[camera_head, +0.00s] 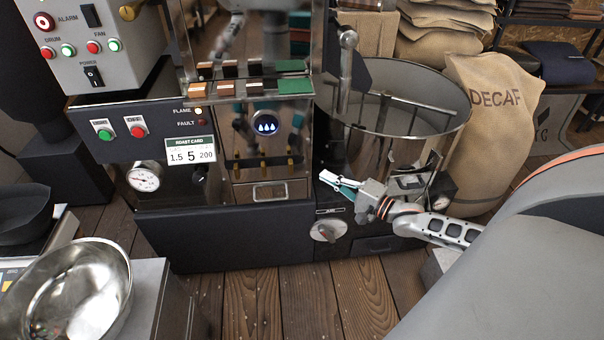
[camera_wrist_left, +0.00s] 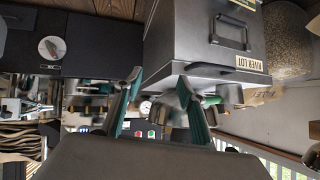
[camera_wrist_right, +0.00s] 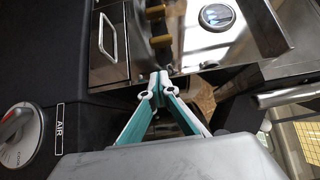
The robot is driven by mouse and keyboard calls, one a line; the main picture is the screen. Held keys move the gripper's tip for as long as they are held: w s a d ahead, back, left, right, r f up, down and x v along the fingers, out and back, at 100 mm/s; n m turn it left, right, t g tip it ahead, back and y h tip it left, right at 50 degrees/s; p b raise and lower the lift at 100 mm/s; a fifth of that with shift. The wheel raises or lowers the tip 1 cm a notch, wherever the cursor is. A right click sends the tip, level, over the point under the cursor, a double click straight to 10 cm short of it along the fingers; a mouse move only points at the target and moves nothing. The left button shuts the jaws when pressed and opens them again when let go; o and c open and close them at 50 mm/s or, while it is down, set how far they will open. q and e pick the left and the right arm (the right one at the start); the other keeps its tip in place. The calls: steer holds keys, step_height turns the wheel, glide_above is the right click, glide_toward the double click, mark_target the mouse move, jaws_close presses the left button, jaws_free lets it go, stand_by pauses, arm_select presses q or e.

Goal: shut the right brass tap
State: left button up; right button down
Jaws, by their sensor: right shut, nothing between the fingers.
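The right brass tap (camera_head: 289,163) is at the right end of a row of three on the shiny front panel, under the round blue-lit display. In the right wrist view it seems to be the lower brass handle (camera_wrist_right: 160,40), with another tap (camera_wrist_right: 156,12) above it. Its exact turn is too small to tell. My right gripper (camera_head: 342,184) is to the right of the taps and slightly lower, apart from them. In the right wrist view its fingertips (camera_wrist_right: 155,82) meet, empty. My left gripper (camera_wrist_left: 158,90) is open and empty, away from the taps, outside the head view.
A drawer handle (camera_head: 270,191) sits below the taps. The AIR dial (camera_head: 328,231) is below my right gripper. The round cooling bin (camera_head: 400,95) stands behind it, with a DECAF sack (camera_head: 492,110) beyond. A metal bowl (camera_head: 78,290) is at lower left.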

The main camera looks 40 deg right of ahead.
mark_target(290, 165)
arm_select(q)
steer(key=shift+w+d+r+b, duration=0.35)
steer(key=shift+r+b, duration=0.05)
steer(key=shift+b, duration=0.15)
arm_select(e)
steer(key=w+a, duration=0.1)
steer(key=w, duration=0.1)
steer(key=w+a, duration=0.3)
steer(key=w, duration=0.1)
steer(key=shift+w+a, duration=0.15)
steer(key=shift+a, duration=0.05)
